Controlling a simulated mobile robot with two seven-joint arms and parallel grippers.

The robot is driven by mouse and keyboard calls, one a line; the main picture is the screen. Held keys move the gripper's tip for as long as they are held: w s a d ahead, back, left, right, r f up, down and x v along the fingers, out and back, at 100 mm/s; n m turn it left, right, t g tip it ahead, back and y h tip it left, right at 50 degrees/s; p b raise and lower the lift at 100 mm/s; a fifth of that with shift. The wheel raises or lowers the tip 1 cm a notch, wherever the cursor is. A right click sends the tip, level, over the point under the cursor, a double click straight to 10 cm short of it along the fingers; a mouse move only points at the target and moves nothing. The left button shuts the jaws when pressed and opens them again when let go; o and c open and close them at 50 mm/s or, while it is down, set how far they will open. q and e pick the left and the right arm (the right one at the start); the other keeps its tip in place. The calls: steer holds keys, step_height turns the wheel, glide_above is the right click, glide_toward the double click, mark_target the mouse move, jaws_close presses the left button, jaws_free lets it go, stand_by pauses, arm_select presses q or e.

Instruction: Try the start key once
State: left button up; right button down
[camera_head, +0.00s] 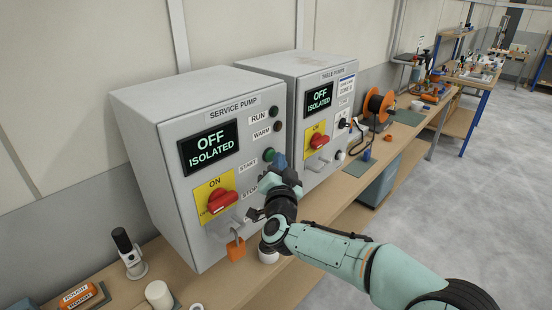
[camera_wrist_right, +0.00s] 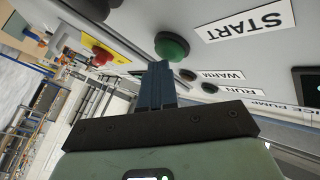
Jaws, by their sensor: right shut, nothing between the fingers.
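The grey SERVICE PUMP panel (camera_head: 165,130) stands on the bench. Its display (camera_head: 209,146) reads OFF ISOLATED. The green start key (camera_head: 268,154) sits beside the START label; in the right wrist view the key (camera_wrist_right: 172,47) is just beyond the fingertips. My right gripper (camera_head: 281,162) is in front of the panel, its blue fingers (camera_wrist_right: 155,82) shut together and empty. I cannot tell whether the tips touch the key. A red rotary switch (camera_head: 222,202) on a yellow plate has an orange padlock (camera_head: 236,247) hanging below it. My left gripper is out of view.
A TABLE PUMPS panel (camera_head: 318,85), also reading OFF ISOLATED, stands close to the right. Below are a white cylinder (camera_head: 159,295), a black-topped device (camera_head: 129,253) and an orange block (camera_head: 82,294). An orange cable reel (camera_head: 379,106) stands further along. The floor at right is clear.

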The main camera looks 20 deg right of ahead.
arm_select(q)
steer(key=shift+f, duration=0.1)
arm_select(e)
steer(key=shift+s, duration=0.1)
arm_select(q)
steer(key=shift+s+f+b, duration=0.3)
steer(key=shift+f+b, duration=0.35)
steer(key=shift+b, duration=0.05)
arm_select(e)
steer(key=shift+s+d, duration=0.2)
steer(key=shift+s, duration=0.35)
steer(key=shift+s+d, duration=0.2)
steer(key=shift+s, duration=0.3)
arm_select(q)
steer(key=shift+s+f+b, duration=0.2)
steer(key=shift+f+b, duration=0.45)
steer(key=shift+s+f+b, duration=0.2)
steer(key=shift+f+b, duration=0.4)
arm_select(e)
steer(key=s, duration=0.1)
steer(key=s+d, duration=0.1)
steer(key=s, duration=0.1)
steer(key=s+d, duration=0.1)
steer(key=shift+s, duration=0.3)
